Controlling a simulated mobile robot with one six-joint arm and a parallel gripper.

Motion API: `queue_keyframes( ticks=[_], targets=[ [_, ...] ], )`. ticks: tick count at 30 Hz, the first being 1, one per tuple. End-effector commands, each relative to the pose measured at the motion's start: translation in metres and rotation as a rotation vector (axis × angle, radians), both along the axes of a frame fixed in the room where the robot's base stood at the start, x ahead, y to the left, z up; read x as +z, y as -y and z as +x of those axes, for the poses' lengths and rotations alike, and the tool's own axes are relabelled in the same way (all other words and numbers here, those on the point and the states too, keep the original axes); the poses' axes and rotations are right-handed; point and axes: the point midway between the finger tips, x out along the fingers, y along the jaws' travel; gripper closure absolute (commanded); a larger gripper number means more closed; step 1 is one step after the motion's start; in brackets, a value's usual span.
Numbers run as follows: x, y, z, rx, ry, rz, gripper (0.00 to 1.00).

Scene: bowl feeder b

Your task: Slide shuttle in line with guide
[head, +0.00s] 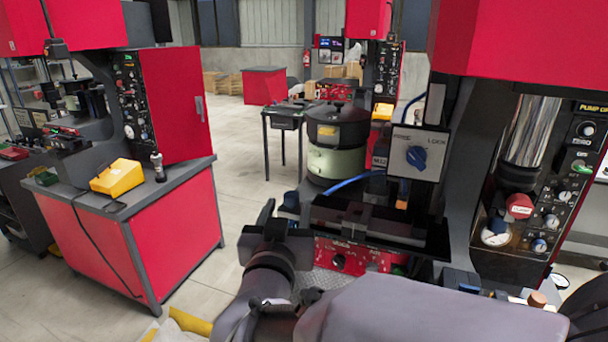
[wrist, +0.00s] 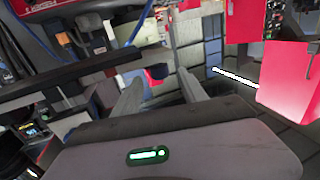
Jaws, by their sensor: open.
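A dark tray-like track (head: 425,238) lies in front of the bowl feeder (head: 337,160) in the head view. Dark blocks (head: 365,218) sit in it; I take them for the shuttle and guide, but cannot tell one from the other or whether they line up. My gripper (head: 276,218) is just left of the track's left end, partly hidden by my own wrist. In the wrist view, the two pale fingers of my gripper (wrist: 158,76) are apart with nothing held between them. A long dark bar (wrist: 75,82), perhaps the track's edge, runs to their left.
A selector panel with a blue knob (head: 416,156) hangs above the track, and a blue hose (head: 353,183) runs behind it. A red control panel (head: 345,258) is below. A press with a gauge (head: 496,232) stands right. Open floor (head: 240,190) lies left, before a red cabinet bench (head: 175,235).

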Motion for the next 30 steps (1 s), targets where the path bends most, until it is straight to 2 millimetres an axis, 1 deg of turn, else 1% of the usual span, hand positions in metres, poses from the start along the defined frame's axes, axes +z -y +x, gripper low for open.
queue_keyframes(
  ticks=[1, 3, 6, 9, 12, 14, 21, 22, 26, 27, 29, 30],
  targets=[
    [-0.001, 0.002, 0.013, -0.004, 0.0, 0.001, 0.5],
    [-0.001, 0.004, 0.03, -0.003, 0.001, 0.001, 0.5],
    [-0.001, 0.005, 0.051, -0.002, 0.001, 0.001, 0.5],
    [0.0, 0.006, 0.066, -0.001, 0.001, 0.0, 0.5],
    [0.0, 0.007, 0.075, 0.001, 0.001, 0.001, 0.5],
    [0.0, 0.007, 0.078, 0.001, 0.001, 0.001, 0.5],
    [0.001, 0.007, 0.079, 0.001, 0.001, 0.001, 0.5],
    [0.001, 0.007, 0.079, 0.001, 0.001, 0.001, 0.52],
    [0.001, 0.007, 0.079, 0.001, 0.001, 0.001, 0.78],
    [0.001, 0.007, 0.079, 0.001, 0.001, 0.001, 0.85],
    [0.001, 0.007, 0.079, 0.001, 0.001, 0.001, 0.97],
    [0.001, 0.007, 0.079, 0.001, 0.001, 0.001, 1.0]
  ],
)
